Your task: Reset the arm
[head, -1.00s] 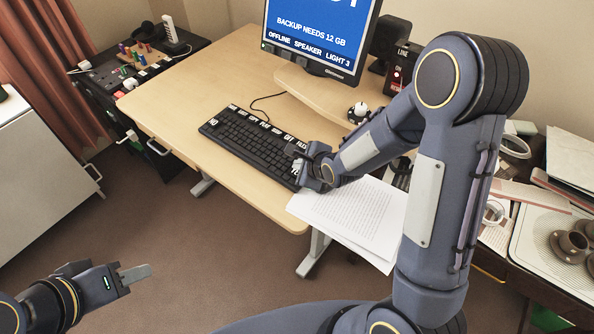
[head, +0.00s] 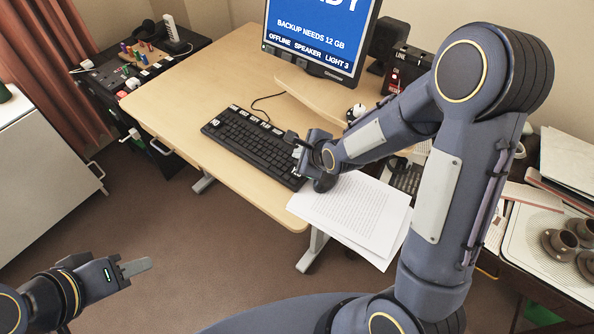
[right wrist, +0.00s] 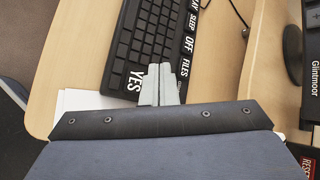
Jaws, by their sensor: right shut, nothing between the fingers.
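My right arm reaches over the desk from the right in the head view. My right gripper (head: 294,142) is over the right end of the black keyboard (head: 240,142) and hides some of its large labelled keys. In the right wrist view its grey fingers (right wrist: 160,72) are shut together and empty, above the YES key (right wrist: 135,82) and near the OFF key (right wrist: 184,64). Whether they touch the keyboard is unclear. My left gripper (head: 138,267) is at the lower left over the floor, away from the furniture; the gap between its fingers cannot be made out.
White printed sheets (head: 350,215) lie beneath my right forearm at the desk's front edge. Cups (head: 556,243) sit on a side surface at right.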

